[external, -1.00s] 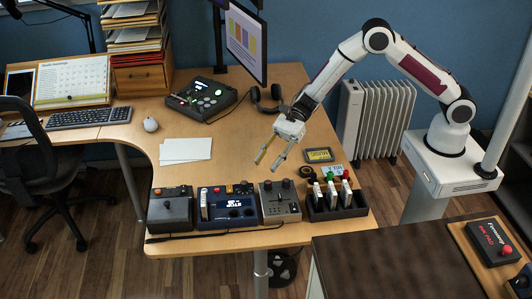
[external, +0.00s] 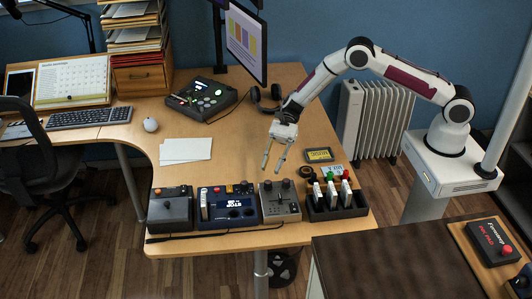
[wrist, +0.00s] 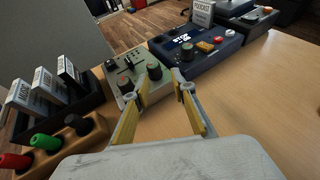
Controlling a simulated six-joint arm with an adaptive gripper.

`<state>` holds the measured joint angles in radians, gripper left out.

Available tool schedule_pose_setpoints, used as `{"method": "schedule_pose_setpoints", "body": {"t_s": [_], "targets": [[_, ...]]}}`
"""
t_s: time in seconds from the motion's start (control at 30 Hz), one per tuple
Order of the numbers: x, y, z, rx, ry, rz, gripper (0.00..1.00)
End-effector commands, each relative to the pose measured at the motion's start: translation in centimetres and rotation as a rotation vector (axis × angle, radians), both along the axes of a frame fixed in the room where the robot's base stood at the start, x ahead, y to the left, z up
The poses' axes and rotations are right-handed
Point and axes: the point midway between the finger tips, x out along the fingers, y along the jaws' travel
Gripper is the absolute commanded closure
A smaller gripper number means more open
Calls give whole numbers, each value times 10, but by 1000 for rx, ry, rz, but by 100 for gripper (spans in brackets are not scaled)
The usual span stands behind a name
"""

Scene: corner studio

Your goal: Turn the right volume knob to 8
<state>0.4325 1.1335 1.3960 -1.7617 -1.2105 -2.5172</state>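The grey mixer box (external: 280,207) stands near the desk's front edge, with two dark knobs along its back: a left knob (external: 267,186) and a right knob (external: 286,184). In the wrist view the mixer (wrist: 127,96) is seen from the opposite side, with one knob (wrist: 125,83) nearer the cartridge rack and the other (wrist: 154,71) nearer the blue box. Knob markings are too small to read. My gripper (external: 271,169) is open and empty, fingers pointing down, above the desk just behind the mixer. In the wrist view its fingertips (wrist: 163,85) are apart, near the blue-side knob.
A blue box with a screen (external: 229,215) stands left of the mixer, and a dark box (external: 170,212) beyond it. The desk behind the mixer is mostly clear.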

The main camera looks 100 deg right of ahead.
Motion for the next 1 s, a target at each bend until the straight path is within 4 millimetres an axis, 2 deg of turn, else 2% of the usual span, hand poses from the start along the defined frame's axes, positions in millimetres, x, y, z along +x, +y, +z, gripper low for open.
{"method": "schedule_pose_setpoints", "body": {"t_s": [0.2, 0.67, 1.0], "targets": [[-8, 5, 6, 11, 3, 54, 74], [-6, 9, 5, 11, 4, 52, 74], [6, 35, -7, 12, 4, 53, 74]]}}
